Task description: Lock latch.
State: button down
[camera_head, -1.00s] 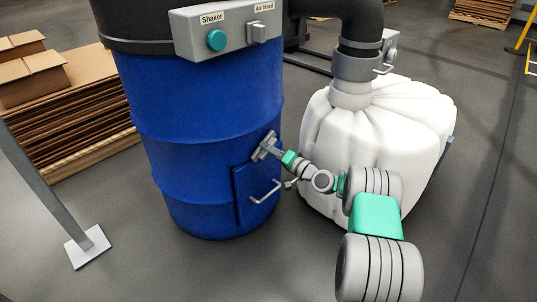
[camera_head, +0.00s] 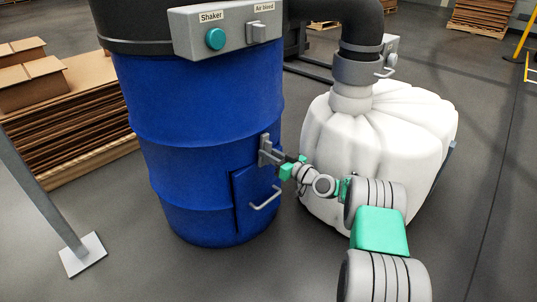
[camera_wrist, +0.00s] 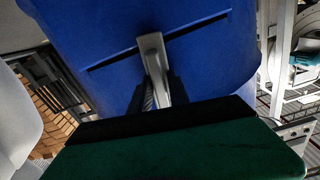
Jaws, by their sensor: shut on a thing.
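The grey latch (camera_head: 265,152) is on the side of the blue drum (camera_head: 205,120), just above the top edge of the small blue door (camera_head: 243,205). A part of it stands upright against the drum. My gripper (camera_head: 289,165) is at the latch from the right, shut on its grey lever. In the wrist view, the lever (camera_wrist: 151,48) runs up from between the two dark fingers (camera_wrist: 162,92) and crosses the dark door seam. The lever's lower end is hidden by the fingers and the green gripper body.
The door's grey handle (camera_head: 266,201) sticks out below my gripper. A white bulging bag (camera_head: 375,135) under a dark pipe (camera_head: 358,25) stands close on the right, behind my arm. A control box (camera_head: 228,35) is above. Open floor lies in front.

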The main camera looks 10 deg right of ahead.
jog(key=shift+n, duration=0.7)
jog(key=c, duration=1.2)
grip_release()
jog(key=shift+c, duration=0.2)
jog(key=p+v, duration=0.2)
jog(key=v, duration=0.6)
jog(key=shift+p, duration=0.35)
